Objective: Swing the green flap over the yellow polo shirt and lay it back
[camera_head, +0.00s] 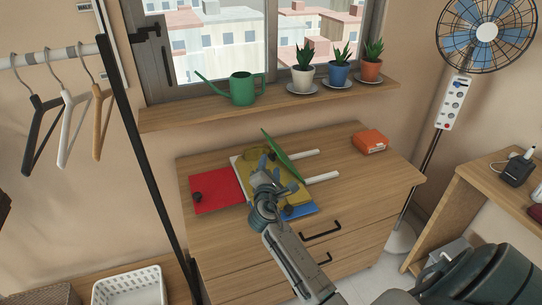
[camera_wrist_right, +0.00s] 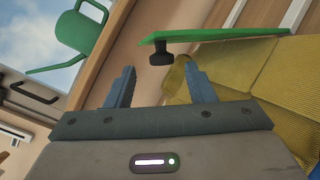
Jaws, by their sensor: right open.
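The green flap (camera_head: 283,157) of the folding board stands tilted up at a steep slant in the head view. In the right wrist view the green flap (camera_wrist_right: 215,35) shows edge-on, with a black knob (camera_wrist_right: 160,57) on it. The yellow polo shirt (camera_head: 299,198) lies on the board, partly hidden by my right arm; it also fills the right side of the wrist view (camera_wrist_right: 285,85). My right gripper (camera_head: 272,172) is open over the shirt. In the wrist view its fingers (camera_wrist_right: 162,78) point toward the knob, which appears ahead of the gap, not clasped. My left gripper is out of view.
The red flap (camera_head: 217,190) lies flat at the left, and a blue flap (camera_head: 300,212) shows at the front. Two white bars (camera_head: 322,177) lie right of the board. An orange box (camera_head: 370,141) sits on the dresser (camera_head: 385,178). A shelf (camera_head: 190,115) with pots is behind.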

